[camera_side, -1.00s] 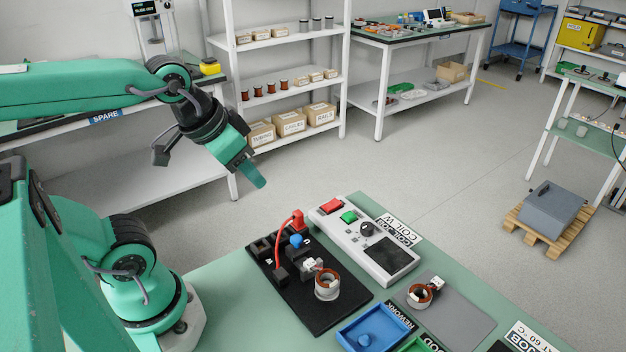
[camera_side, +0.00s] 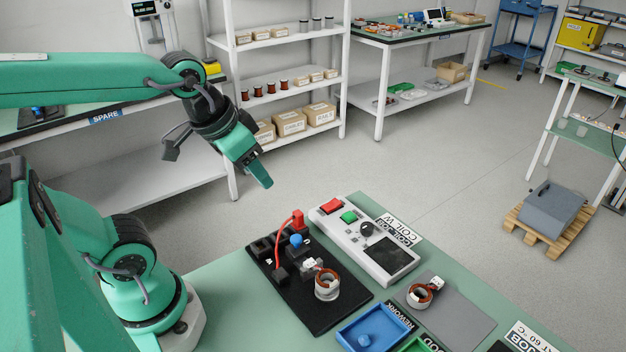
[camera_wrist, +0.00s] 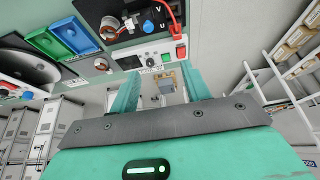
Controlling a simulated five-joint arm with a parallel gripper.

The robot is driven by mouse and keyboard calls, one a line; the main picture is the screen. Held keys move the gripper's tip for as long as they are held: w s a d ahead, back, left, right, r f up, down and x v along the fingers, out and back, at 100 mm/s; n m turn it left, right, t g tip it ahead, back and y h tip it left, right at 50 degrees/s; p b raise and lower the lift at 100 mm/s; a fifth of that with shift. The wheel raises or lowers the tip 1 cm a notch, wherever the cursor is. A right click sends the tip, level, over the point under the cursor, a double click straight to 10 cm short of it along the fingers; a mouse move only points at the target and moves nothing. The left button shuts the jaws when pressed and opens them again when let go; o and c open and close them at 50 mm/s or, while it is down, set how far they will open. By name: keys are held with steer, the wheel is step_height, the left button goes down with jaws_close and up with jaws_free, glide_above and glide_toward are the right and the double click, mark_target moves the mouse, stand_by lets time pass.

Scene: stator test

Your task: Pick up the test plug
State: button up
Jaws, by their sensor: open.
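A red plug (camera_side: 297,221) with a red lead stands at the back of the black fixture board (camera_side: 320,317); which part is the test plug is not labelled. A blue plug-like piece (camera_side: 296,240) sits just in front of it. A copper-wound stator (camera_side: 327,288) with a white connector stands on the board. My gripper (camera_side: 262,180) hangs in the air, above and left of the board, apart from everything. In the wrist view my gripper (camera_wrist: 160,75) shows its two green fingers spread with nothing between them. The board (camera_wrist: 125,36) and blue piece (camera_wrist: 148,26) show beyond them.
A white tester box (camera_side: 365,240) with red and green buttons stands right of the board. A second stator (camera_side: 419,296) lies on a grey mat (camera_side: 465,322). A blue tray (camera_side: 376,330) and a green tray (camera_side: 418,344) sit at the front. The green bench (camera_side: 230,290) is clear left of the board.

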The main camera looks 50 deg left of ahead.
steer(key=w+a+f+g, duration=0.2)
steer(key=w+f+g, duration=0.1)
steer(key=w+f, duration=0.3)
steer(key=g, duration=0.2)
glide_above(298, 212)
steer(key=f, duration=0.5)
steer(key=shift+s+d, duration=0.2)
steer(key=shift+s, duration=0.15)
steer(key=shift+w+a+f, duration=0.2)
steer(key=shift+w+f, duration=0.05)
steer(key=shift+f, duration=0.35)
steer(key=shift+f, duration=0.1)
steer(key=shift+f, duration=1.2)
steer(key=shift+f, duration=0.1)
steer(key=shift+f, duration=2.5)
